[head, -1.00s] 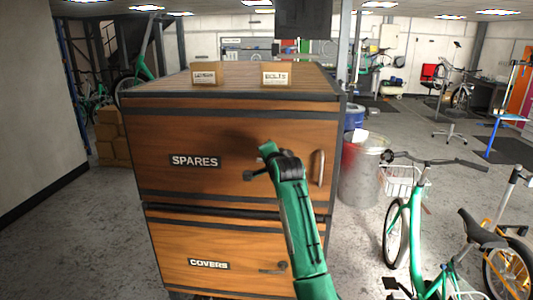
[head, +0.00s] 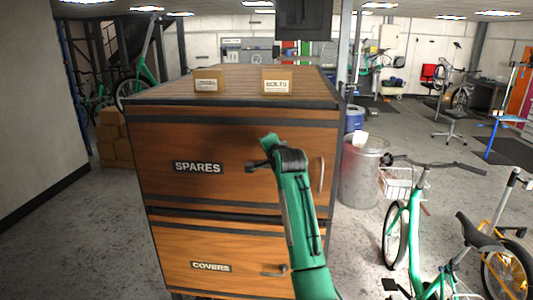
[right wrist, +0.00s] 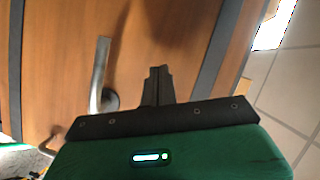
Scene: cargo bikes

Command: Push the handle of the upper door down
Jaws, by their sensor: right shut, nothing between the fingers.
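The upper door (head: 235,140) of a wooden cabinet carries a SPARES label. Its metal handle (head: 322,173) stands roughly vertical near the door's right edge. My green right arm reaches up in front of the door. My left gripper is not in view.
The lower door (head: 190,250), labelled COVERS, has its own lever handle (head: 275,271). A BOLTS box (head: 277,81) and another small box (head: 209,80) stand on top. A metal drum (head: 360,175) and a green bike (head: 415,225) stand to the right.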

